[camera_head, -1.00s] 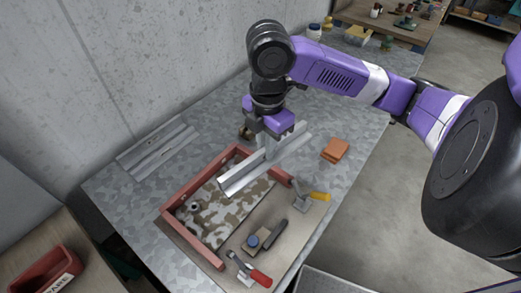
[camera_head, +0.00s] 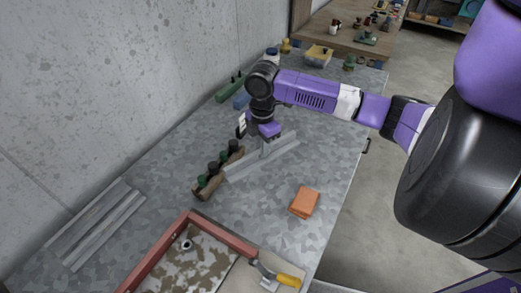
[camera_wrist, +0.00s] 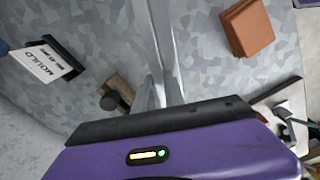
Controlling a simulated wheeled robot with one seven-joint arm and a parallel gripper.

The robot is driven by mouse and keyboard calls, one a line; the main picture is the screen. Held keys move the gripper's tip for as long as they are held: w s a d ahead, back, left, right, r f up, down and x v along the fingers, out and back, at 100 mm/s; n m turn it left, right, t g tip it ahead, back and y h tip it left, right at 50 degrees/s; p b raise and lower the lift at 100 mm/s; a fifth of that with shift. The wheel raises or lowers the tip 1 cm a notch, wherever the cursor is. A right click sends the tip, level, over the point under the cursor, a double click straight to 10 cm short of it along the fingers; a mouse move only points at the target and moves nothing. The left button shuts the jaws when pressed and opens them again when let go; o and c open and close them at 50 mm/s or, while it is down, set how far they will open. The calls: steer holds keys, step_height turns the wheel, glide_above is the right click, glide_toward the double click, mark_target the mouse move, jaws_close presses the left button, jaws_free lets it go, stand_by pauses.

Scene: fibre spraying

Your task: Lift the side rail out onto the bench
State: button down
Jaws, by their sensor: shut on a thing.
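A long pale metal side rail (camera_head: 240,171) is over the grey bench (camera_head: 335,130), beyond the red-walled frame. My gripper (camera_head: 268,147) is shut on the rail near its middle and points down. Whether the rail touches the bench or hangs just above it, I cannot tell. In the wrist view the rail (camera_wrist: 163,30) runs away from between the fingers (camera_wrist: 160,92), which hide part of it. The red frame (camera_head: 160,256) with its mottled panel (camera_head: 190,265) is at the bottom, partly cut off by the picture edge.
A wooden rack (camera_head: 205,187) with several dark-green-topped items stands close left of the rail. An orange block (camera_head: 305,202) lies to the right. Similar pale rails (camera_head: 105,230) lie by the wall. A yellow-handled clamp (camera_head: 288,280) is by the frame. Bottles and boxes stand at the far end.

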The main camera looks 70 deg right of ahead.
steer(key=shift+w+f, duration=0.15)
steer(key=shift+f, duration=3.2)
steer(key=shift+f, duration=0.55)
steer(key=c, duration=1.3)
jaws_free()
steer(key=shift+r+b, duration=0.55)
steer(key=shift+r, duration=3.35)
